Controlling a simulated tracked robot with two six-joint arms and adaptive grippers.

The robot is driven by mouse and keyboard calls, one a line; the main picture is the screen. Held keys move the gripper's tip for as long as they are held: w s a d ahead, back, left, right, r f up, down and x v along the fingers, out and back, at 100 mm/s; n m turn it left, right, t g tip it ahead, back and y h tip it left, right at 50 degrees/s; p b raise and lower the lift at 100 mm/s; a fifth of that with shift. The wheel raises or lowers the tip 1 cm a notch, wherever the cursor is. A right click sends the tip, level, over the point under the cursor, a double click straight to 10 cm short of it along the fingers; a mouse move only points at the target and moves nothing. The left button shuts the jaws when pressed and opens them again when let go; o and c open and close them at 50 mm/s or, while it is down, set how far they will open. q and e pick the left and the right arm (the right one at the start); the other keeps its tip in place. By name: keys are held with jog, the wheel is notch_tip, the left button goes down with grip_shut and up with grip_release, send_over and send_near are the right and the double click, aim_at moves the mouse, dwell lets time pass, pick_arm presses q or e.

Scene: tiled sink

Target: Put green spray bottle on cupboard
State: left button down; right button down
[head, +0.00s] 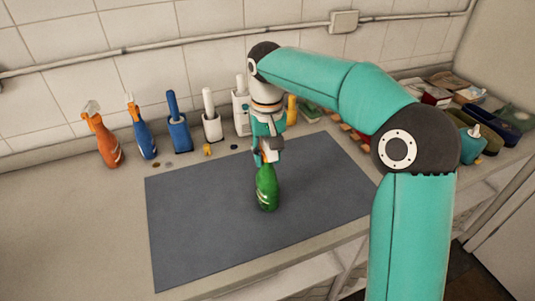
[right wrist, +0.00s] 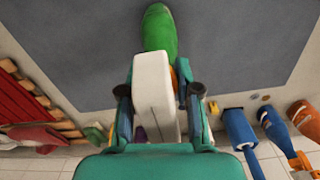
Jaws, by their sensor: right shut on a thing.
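The green spray bottle (head: 267,188) stands about upright over the middle of the dark grey mat (head: 200,225). I cannot tell whether its base touches the mat. My right gripper (head: 268,150) comes down from above and is shut on the bottle's upper part, hiding much of its head. In the right wrist view the green body (right wrist: 160,32) sticks out beyond the fingers, with the white spray head (right wrist: 153,90) between them. My left gripper is not in view. No cupboard can be made out for certain; a shelf frame shows below the counter's front edge.
An orange spray bottle (head: 102,137), a blue spray bottle (head: 141,130), a blue brush (head: 178,125) and a white brush (head: 211,118) stand along the tiled wall. Trays and boxes (head: 485,118) crowd the right end. The counter's left part (head: 70,230) is clear.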

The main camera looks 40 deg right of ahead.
jog(key=c, duration=0.8)
grip_release()
